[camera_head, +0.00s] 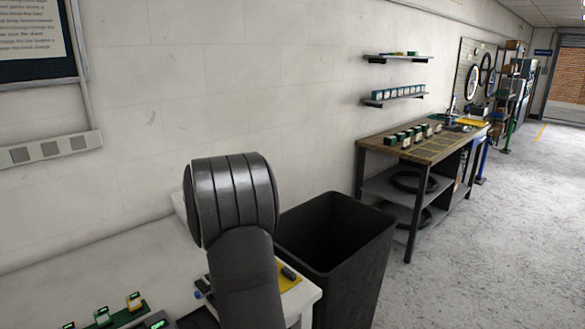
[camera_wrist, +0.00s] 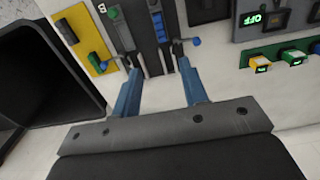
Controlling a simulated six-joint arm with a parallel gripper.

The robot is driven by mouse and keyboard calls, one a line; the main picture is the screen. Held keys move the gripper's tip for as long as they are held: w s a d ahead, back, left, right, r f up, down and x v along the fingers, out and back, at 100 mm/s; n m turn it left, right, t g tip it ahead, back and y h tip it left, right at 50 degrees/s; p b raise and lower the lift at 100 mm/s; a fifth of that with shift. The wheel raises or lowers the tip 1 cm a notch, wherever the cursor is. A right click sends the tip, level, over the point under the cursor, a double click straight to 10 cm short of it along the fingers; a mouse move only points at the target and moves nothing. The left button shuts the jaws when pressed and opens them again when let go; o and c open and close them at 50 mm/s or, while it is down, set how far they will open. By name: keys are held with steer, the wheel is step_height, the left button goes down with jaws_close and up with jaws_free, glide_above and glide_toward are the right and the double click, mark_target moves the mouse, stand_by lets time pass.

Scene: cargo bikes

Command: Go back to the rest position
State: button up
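My gripper (camera_wrist: 158,66) shows in the wrist view with its two blue fingers spread apart. Nothing is held between them. It hangs over the white table (camera_wrist: 222,88), facing a dark tray (camera_wrist: 145,40) with small blue pieces in it. I cannot tell the height of the fingertips above the tray. In the head view my dark arm stands over the table's right end and hides the gripper.
A black open bin (camera_head: 335,245) stands against the table's right end; it also shows in the wrist view (camera_wrist: 48,70). A yellow pad (camera_wrist: 82,35) lies beside the tray. Green and yellow modules (camera_wrist: 292,56) sit on the other side. A wooden workbench (camera_head: 425,150) stands farther back.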

step_height(320, 180, down, 17)
steer(key=shift+f, duration=0.15)
stand_by(0.5)
step_height(320, 180, up, 17)
step_height(320, 180, down, 18)
steer(key=shift+r, duration=0.25)
step_height(320, 180, up, 6)
steer(key=shift+f, duration=0.15)
steer(key=shift+r, duration=0.35)
stand_by(0.9)
